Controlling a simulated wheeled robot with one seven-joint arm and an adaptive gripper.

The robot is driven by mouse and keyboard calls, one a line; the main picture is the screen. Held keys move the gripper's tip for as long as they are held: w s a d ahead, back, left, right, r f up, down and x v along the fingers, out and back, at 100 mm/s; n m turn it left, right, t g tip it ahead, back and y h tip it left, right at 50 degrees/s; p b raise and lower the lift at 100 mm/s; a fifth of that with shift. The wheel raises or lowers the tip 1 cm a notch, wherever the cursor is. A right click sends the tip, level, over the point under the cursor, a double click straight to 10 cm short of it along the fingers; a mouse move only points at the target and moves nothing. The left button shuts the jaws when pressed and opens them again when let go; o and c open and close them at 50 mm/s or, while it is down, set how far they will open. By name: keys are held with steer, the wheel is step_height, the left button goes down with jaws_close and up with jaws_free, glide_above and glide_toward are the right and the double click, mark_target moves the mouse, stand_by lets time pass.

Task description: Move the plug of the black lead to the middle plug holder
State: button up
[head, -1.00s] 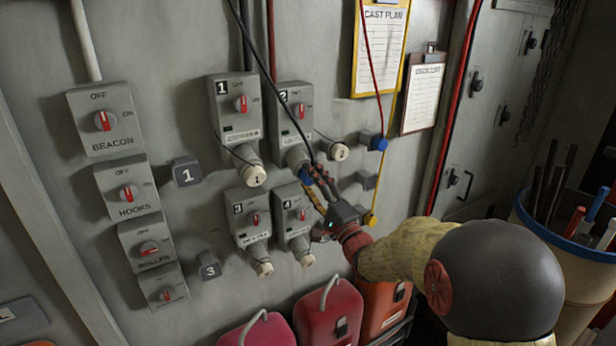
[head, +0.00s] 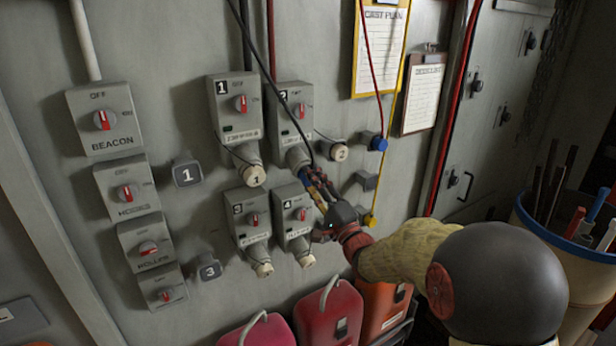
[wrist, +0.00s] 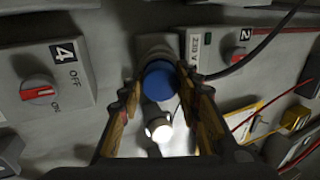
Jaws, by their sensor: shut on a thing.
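The black lead (head: 285,100) hangs from above and runs down to socket box 2 (head: 290,120). Its blue plug (wrist: 160,80) is at that box's grey socket mouth; I cannot tell how deep it sits. My gripper (head: 312,182) is below the box, and in the wrist view my gripper (wrist: 163,98) has a finger on each side of the blue plug, shut on it. The middle plug holder (head: 366,181) is a grey block on the wall to the right, empty. It sits between the holder with the red lead's blue plug (head: 378,144) and the yellow lead's plug (head: 371,220).
A pale cap (head: 340,152) marked 2 hangs right of box 2. Box 4 (head: 294,215) is close below my fingers. Grey blocks 1 (head: 187,173) and 3 (head: 209,268) are at left. Red canisters (head: 330,305) stand below. A bin of rods (head: 560,240) is at right.

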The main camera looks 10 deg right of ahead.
jaws_close()
steer(key=shift+s+f, duration=0.1)
steer(key=shift+b+v, duration=1.15)
steer(key=shift+v, duration=1.75)
